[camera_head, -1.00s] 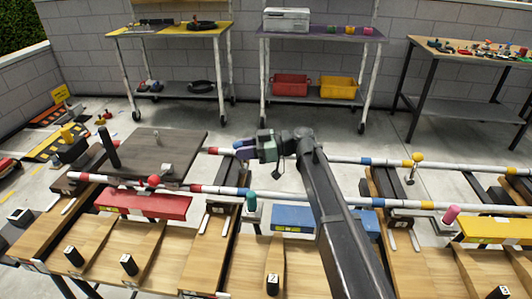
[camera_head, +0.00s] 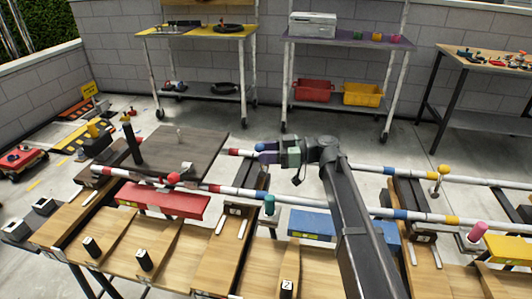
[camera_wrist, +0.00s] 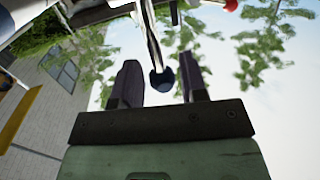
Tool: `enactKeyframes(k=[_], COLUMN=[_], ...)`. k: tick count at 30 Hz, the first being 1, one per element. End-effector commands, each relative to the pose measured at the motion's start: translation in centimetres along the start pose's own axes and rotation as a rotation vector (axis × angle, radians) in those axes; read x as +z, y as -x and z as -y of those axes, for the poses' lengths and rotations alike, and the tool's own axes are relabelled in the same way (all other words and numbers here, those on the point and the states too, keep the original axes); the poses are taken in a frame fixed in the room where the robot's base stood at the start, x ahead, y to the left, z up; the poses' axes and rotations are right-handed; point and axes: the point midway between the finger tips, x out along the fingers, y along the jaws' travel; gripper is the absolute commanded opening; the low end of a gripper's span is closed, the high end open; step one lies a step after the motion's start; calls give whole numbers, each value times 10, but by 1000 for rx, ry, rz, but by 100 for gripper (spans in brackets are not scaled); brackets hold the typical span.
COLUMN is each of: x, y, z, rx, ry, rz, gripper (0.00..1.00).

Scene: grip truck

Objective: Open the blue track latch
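My gripper (camera_head: 262,152) is above the rear striped rail (camera_head: 345,163), reaching left, with its fingers apart. In the wrist view my gripper (camera_wrist: 158,68) shows two purplish fingers with a dark blue round knob (camera_wrist: 162,79) on a thin lever between them. Gaps show on both sides of the knob, so the fingers are not shut on it. This knob appears to be the blue latch's handle. In the head view I cannot make it out apart from the bluish fingertips. The latch's base and its exact position are hidden or unclear.
A red-knobbed latch (camera_head: 173,178), a teal one (camera_head: 269,204) and a pink one (camera_head: 477,232) stand along the front rail (camera_head: 240,192). A yellow-knobbed latch (camera_head: 443,170) stands on the rear rail. A dark board (camera_head: 175,150) lies left of my gripper.

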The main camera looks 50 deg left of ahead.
Motion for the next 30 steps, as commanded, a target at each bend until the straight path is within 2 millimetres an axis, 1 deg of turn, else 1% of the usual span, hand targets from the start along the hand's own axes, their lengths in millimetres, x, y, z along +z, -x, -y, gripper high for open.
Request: enactKeyframes(k=[2,4,9,12,15,18,29,30], x=[0,-1,-1,-1,0,0,0,-2], y=[9,22,66,88,102,107,107,112], z=[0,0,-1,0,0,0,0,2], rx=[2,2,3,2,2,0,0,9], ry=[0,0,0,0,0,0,0,-11], rz=[0,0,0,0,0,0,0,4], gripper=[39,39,39,39,39,39,39,39])
